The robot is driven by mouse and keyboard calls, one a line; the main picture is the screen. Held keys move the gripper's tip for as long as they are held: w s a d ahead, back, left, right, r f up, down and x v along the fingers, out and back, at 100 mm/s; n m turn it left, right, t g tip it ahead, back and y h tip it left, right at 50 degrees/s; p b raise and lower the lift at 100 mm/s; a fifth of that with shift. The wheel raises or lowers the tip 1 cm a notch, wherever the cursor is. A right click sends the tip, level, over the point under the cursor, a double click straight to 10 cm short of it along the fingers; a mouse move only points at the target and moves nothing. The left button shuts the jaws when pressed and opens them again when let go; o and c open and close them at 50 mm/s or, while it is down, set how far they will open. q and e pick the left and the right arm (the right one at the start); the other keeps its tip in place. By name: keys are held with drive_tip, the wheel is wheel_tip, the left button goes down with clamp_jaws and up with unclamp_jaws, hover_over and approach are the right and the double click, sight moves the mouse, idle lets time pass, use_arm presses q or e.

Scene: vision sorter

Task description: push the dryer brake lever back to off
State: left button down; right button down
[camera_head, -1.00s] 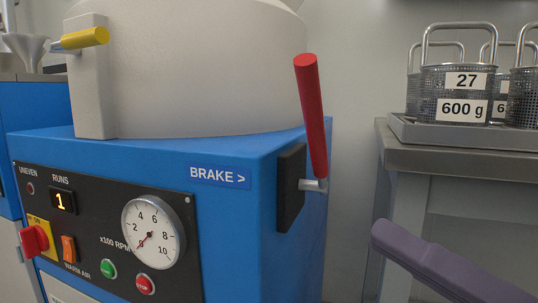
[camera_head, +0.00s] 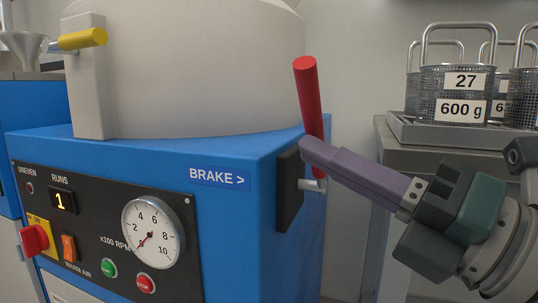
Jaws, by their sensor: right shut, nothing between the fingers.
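The dryer (camera_head: 236,235) is a blue cabinet with a pale rounded drum housing on top. The red brake lever (camera_head: 308,92) is on its right side, nearly upright and leaning slightly left at the top. Its metal pivot (camera_head: 311,185) comes out of a black plate (camera_head: 289,203). My right gripper (camera_head: 312,148) is shut and empty. Its purple fingers reach in from the right, and their tips overlap the lower part of the lever, in front of it. I cannot tell whether they touch it. My left gripper is not in view.
The dryer's front panel carries a dial (camera_head: 153,232), a red knob (camera_head: 34,239) and several buttons. A yellow-handled latch (camera_head: 82,39) is at the drum's left. Mesh baskets (camera_head: 458,92) stand in a tray on a bench (camera_head: 402,158) at right.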

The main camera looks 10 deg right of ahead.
drive_tip(key=shift+w+d+r+m+h+p, duration=0.2)
drive_tip(key=shift+r+m+p, duration=0.25)
drive_tip(key=shift+p, duration=0.5)
drive_tip(key=shift+w+d+r+m+h+p, duration=0.15)
drive_tip(key=shift+r+m+p, duration=0.25)
drive_tip(key=shift+p, duration=0.55)
drive_tip(key=w+d+r+m+g+h+p, duration=0.2)
drive_tip(key=w+d+m+p, duration=0.3)
drive_tip(key=p, duration=1.1)
drive_tip(key=shift+w+r+m+g+h, duration=0.4)
drive_tip(key=shift+w+r+m, duration=0.65)
drive_tip(key=shift+m, duration=0.8)
drive_tip(key=shift+w+f, duration=0.2)
drive_tip(key=shift+w, duration=0.1)
drive_tip(key=shift+r+p, duration=0.1)
drive_tip(key=shift+p, duration=0.2)
